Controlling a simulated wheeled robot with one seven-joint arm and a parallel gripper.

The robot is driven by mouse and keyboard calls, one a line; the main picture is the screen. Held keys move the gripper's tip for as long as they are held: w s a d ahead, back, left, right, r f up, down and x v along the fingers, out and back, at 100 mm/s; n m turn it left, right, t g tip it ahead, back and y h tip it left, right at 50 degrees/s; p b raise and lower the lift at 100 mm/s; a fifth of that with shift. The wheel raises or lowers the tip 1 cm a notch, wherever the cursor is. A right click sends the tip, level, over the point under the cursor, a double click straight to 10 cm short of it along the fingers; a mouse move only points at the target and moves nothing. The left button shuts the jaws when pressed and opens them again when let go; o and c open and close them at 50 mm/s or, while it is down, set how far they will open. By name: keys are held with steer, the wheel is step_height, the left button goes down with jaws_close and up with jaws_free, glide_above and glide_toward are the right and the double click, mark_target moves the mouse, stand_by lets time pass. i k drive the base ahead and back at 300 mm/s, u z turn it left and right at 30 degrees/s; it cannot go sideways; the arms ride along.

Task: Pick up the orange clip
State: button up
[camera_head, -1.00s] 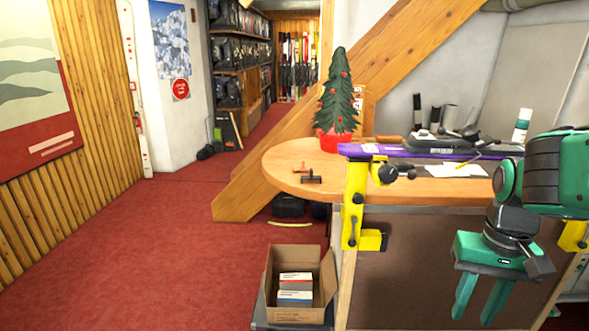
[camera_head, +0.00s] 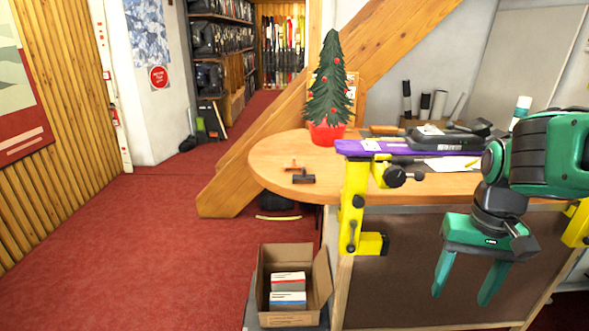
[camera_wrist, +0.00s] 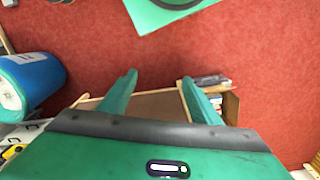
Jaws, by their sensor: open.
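A small orange clip (camera_head: 292,166) lies on the left part of the rounded wooden bench top (camera_head: 275,150), just behind a dark clip-like piece (camera_head: 303,178). My gripper (camera_head: 462,298) hangs at the right, in front of the bench's brown front panel and below the top. Its two green fingers are spread apart with nothing between them. The clip is well to the left of my gripper and higher. In the wrist view the open fingers (camera_wrist: 160,92) show above red carpet, and I cannot make out the orange clip there.
A purple ski (camera_head: 400,149) rests along the bench in yellow vise stands (camera_head: 353,205). A small decorated tree in a red pot (camera_head: 328,133) stands behind the clip. An open cardboard box (camera_head: 265,280) sits below the bench's left end. Red carpet (camera_head: 160,240) is free at left.

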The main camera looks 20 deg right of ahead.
mark_target(293, 164)
steer(key=z, duration=2.15)
steer(key=k, duration=0.6)
steer(key=u, duration=2.2)
steer(key=i, duration=0.85)
